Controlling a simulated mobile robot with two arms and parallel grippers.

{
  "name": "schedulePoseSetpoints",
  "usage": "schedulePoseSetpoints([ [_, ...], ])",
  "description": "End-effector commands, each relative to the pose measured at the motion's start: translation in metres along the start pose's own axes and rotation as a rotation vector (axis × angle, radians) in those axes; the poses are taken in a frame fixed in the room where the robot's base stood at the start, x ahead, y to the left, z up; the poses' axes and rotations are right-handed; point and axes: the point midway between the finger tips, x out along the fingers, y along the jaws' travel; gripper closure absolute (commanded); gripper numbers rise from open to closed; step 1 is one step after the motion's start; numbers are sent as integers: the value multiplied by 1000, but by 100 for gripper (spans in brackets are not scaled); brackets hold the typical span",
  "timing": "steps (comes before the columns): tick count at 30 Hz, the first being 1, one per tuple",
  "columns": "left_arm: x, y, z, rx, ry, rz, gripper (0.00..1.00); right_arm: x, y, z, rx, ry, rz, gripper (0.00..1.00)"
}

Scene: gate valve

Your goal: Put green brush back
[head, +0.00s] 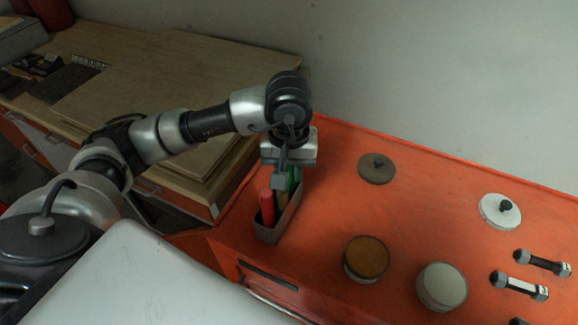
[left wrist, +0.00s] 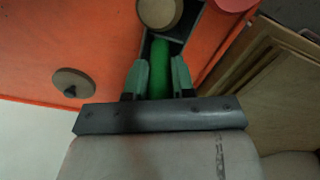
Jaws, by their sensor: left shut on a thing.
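The green brush (head: 293,180) stands in the far end of a narrow grey holder (head: 272,234) on the orange bench top. My left gripper (head: 284,172) is over the holder, pointing down. In the left wrist view my left gripper (left wrist: 159,78) is shut on the green brush (left wrist: 161,56), with one finger on each side. The brush's lower end is hidden, so I cannot tell how deep it sits. A red brush handle (head: 267,206) and a tan one (head: 282,199) stand in the same holder. My right gripper is not in view.
On the orange bench (head: 330,205) are a brown lid (head: 377,168), a white lid (head: 500,210), a brown-topped tin (head: 366,258), a pale tin (head: 442,286) and small black-ended cylinders (head: 520,285). A wooden bench (head: 190,75) adjoins at left. The wall stands behind.

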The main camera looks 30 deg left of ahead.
Motion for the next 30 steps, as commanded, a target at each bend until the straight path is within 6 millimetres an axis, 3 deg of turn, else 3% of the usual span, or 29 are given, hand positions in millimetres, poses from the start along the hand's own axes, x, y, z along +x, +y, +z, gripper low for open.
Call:
schedulePoseSetpoints([
  [1,3,0,0,0,0,0,100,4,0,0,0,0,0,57],
  [2,2,0,0,0,0,0,74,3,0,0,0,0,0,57],
  [7,1,0,0,0,0,-1,50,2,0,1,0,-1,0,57],
  [19,-6,0,-1,0,3,2,50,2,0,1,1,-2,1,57],
  [26,-51,1,-1,2,9,4,50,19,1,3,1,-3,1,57],
  [30,-79,0,-1,0,8,2,50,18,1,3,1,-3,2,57],
])
